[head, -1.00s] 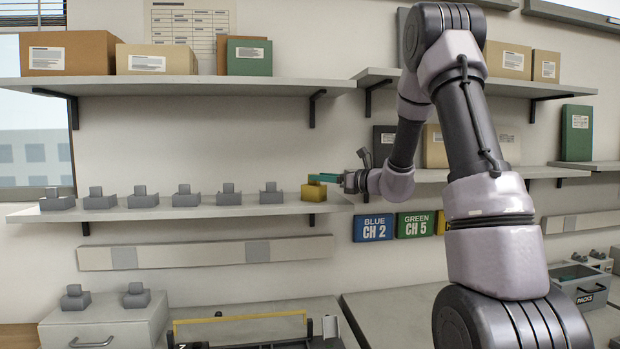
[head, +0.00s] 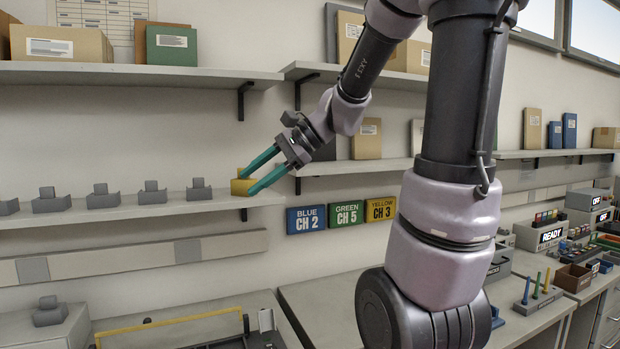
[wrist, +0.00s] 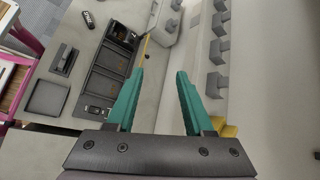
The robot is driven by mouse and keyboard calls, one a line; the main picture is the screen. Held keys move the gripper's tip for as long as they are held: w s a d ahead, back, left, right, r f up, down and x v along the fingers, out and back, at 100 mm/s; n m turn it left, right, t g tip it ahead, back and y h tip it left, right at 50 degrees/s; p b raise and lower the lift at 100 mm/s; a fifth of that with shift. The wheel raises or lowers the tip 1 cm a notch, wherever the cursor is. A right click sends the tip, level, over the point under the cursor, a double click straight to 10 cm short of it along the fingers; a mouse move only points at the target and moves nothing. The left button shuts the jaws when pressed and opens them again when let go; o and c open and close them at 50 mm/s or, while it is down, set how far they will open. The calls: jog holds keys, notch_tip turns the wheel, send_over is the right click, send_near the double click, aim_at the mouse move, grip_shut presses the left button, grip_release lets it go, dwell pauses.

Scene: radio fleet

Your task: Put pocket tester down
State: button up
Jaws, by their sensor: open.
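My gripper (head: 252,178) is open, its two teal fingers spread at the right end of the long wall shelf. In the wrist view nothing is between the fingertips (wrist: 161,76). A yellow block-like thing (head: 242,187) sits on the shelf end by the fingertips, partly hidden by them. In the wrist view it shows outside the right finger (wrist: 226,129), not between the fingers. No thing is clearly recognisable as the pocket tester. A small dark device with a pale marking (wrist: 88,19) lies on the bench top in the wrist view; I cannot tell what it is.
Several grey cradles (head: 152,192) line the shelf (head: 120,214) to the left. An upper shelf (head: 130,74) holds boxes. Channel signs (head: 343,214) hang right of the gripper. Below is a bench with a yellow-edged tray (head: 170,322). A bench with equipment (head: 540,235) stands at right.

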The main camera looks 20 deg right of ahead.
jog(key=s+d+n+t+h, duration=0.3)
jog(key=s+d+n+h, duration=0.4)
jog(key=s, duration=0.4)
jog(key=shift+d+r+n+h, duration=0.45)
jog(key=shift+d+n, duration=0.2)
jog(key=shift+n, duration=0.35)
